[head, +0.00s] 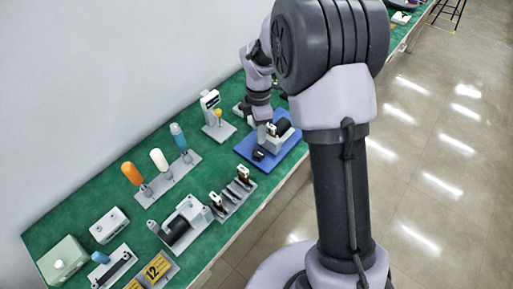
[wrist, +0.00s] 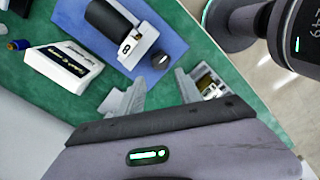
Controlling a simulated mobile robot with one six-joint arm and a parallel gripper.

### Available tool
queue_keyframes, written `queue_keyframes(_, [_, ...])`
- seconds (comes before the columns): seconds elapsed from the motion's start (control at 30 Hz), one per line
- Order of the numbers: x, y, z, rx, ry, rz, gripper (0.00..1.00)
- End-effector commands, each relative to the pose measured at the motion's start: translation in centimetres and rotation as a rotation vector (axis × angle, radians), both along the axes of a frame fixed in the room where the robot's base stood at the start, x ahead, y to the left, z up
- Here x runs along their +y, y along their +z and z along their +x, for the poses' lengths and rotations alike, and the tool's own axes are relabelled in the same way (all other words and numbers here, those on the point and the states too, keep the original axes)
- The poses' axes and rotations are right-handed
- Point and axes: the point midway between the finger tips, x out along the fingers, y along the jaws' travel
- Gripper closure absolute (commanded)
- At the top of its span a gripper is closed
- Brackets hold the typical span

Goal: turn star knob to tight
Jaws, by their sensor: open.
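A dark round knob (wrist: 160,61), which looks like the star knob, is at the near edge of the blue board (wrist: 176,40) in the wrist view. Its lobes and any tight mark are too small to read. Beside it on the board is a white pump body (wrist: 141,46) with a black cylinder. My gripper (wrist: 155,92) is open, with its two grey fingers spread. The knob shows beyond the gap between the fingertips, apart from them, with nothing held. In the head view the blue board (head: 290,150) lies under my wrist, and a small dark part (head: 258,155) sits on it.
A white labelled box (wrist: 65,65) stands left of the board in the wrist view. On the green bench (head: 95,205) stand a holder with orange, white and teal handles (head: 158,160), a grey rack (head: 232,197) and a motor unit (head: 180,225). Floor is open at right.

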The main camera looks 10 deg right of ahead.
Motion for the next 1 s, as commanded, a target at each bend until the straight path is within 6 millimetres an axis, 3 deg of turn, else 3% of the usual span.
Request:
queue_keyframes(0.03, [0.0, -2.1, -0.1, 0.003, 0.0, 0.0, 0.58])
queue_keyframes(0.1, [0.0, -4.3, -0.1, 0.002, -0.002, 0.001, 0.58])
queue_keyframes(0.3, [0.0, -8.9, -0.1, 0.001, -0.003, 0.0, 0.58])
queue_keyframes(0.5, [0.0, -10.7, 0.0, 0.0, -0.004, 0.001, 0.58])
queue_keyframes(0.73, [0.0, -10.6, 0.0, -0.001, -0.003, 0.001, 0.58])
queue_keyframes(0.77, [0.0, -10.6, 0.0, -0.001, -0.003, 0.001, 0.6])
queue_keyframes(0.97, [0.0, -10.6, 0.0, -0.001, -0.003, 0.001, 0.99])
queue_keyframes(1.0, [0.0, -10.6, 0.0, -0.001, -0.003, 0.001, 1.0])
